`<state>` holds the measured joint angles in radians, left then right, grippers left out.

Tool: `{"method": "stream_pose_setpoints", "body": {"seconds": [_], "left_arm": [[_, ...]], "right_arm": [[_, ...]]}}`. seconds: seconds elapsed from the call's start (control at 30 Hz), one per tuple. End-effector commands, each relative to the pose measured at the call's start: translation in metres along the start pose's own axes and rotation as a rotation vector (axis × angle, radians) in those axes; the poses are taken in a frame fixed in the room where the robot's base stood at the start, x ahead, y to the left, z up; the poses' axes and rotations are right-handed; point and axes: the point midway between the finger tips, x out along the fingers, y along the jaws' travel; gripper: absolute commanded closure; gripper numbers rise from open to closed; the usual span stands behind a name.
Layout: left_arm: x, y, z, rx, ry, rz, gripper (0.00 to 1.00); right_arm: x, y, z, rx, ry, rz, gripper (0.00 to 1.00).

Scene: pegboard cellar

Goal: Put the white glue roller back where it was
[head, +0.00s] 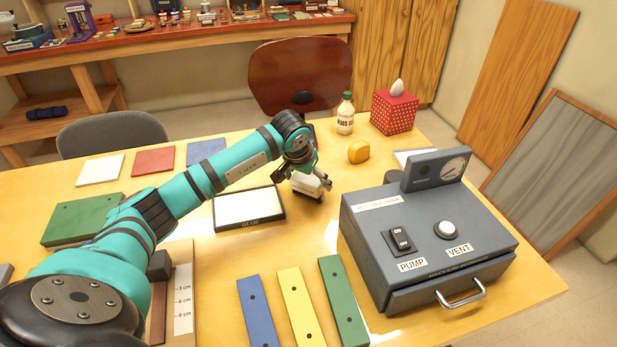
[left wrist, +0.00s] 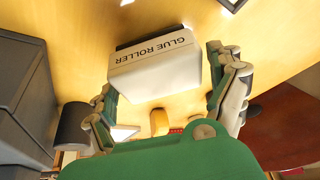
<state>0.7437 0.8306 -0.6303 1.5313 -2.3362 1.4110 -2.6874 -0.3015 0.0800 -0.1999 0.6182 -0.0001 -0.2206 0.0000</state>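The white glue roller (head: 308,184) is between the fingers of my left gripper (head: 307,180), just right of the glue tray's far corner. The left wrist view shows its white body (left wrist: 155,65), lettered "GLUE ROLLER", with a dark part at the far side. Whether the roller touches the table is unclear. The glue tray (head: 250,224), a white pad in a black frame, lies on the table. My right gripper is not in view.
A grey vacuum machine (head: 365,231) stands at right. A glue bottle (head: 345,116), yellow object (head: 358,152) and red tissue box (head: 393,112) are behind the roller. Blue, yellow (head: 297,308) and green strips lie in front. Bare table lies between tray and machine.

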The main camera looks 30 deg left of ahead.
Motion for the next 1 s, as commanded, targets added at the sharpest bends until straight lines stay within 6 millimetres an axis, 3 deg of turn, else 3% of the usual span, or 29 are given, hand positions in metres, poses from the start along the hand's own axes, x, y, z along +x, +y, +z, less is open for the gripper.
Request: {"method": "stream_pose_setpoints", "body": {"seconds": [0.27, 0.43, 0.8, 1.0], "left_arm": [[-0.001, 0.000, 0.000, 0.000, 0.000, 0.000, 0.00], [-0.011, -0.001, -0.002, 0.001, 0.002, -0.002, 0.00], [-0.087, -0.001, -0.002, 0.001, 0.005, -0.002, 0.00], [-0.114, 0.000, -0.002, 0.000, 0.002, 0.000, 0.00]], "right_arm": [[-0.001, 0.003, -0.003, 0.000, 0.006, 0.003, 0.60], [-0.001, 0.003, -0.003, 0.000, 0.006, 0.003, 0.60], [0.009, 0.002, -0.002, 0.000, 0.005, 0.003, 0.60], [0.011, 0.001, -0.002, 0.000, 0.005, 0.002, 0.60]]}}
